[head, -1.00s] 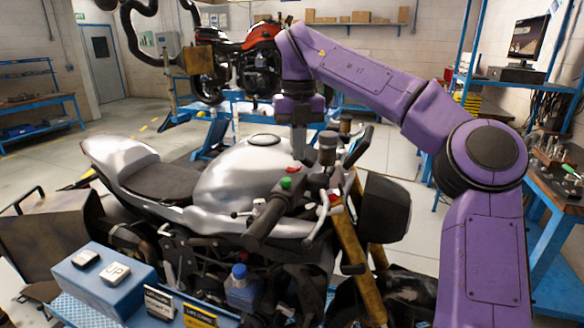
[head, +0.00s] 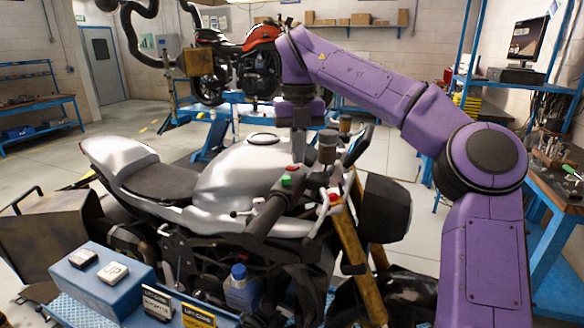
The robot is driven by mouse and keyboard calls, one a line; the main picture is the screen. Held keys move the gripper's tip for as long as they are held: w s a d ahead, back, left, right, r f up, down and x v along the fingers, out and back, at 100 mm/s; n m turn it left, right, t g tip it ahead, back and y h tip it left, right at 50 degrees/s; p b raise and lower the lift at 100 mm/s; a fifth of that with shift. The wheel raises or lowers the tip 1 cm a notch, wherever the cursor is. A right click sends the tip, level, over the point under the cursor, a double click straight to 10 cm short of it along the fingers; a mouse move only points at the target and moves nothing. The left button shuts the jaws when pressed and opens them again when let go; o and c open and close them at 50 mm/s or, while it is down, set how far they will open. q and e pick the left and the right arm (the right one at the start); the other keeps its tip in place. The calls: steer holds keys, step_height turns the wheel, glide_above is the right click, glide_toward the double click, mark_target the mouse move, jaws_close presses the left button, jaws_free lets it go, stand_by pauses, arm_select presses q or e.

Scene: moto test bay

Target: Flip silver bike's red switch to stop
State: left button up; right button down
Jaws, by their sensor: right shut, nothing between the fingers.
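The silver bike (head: 235,175) stands in the middle of the head view, its front to the right. Its near handlebar grip (head: 265,217) carries a green button (head: 287,182). A small red switch (head: 292,168) shows just beyond the green button. Another small red part (head: 333,197) sits on the front end near the lever. My right gripper (head: 299,158) points down, shut and empty, right beside the red switch. I cannot tell whether it touches the switch, or which position the switch is in. My left gripper is not in view.
A blue control box (head: 75,277) with an UP button stands at the lower left, near a blue-capped bottle (head: 240,290). A red bike (head: 235,60) stands on a lift behind. A workbench (head: 550,190) is at right. Open floor lies at left.

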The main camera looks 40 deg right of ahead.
steer(key=shift+f+b, duration=0.5)
steer(key=shift+f, duration=0.1)
steer(key=shift+r, duration=0.1)
step_height(320, 180, up, 7)
steer(key=p, duration=0.7)
stand_by(0.4)
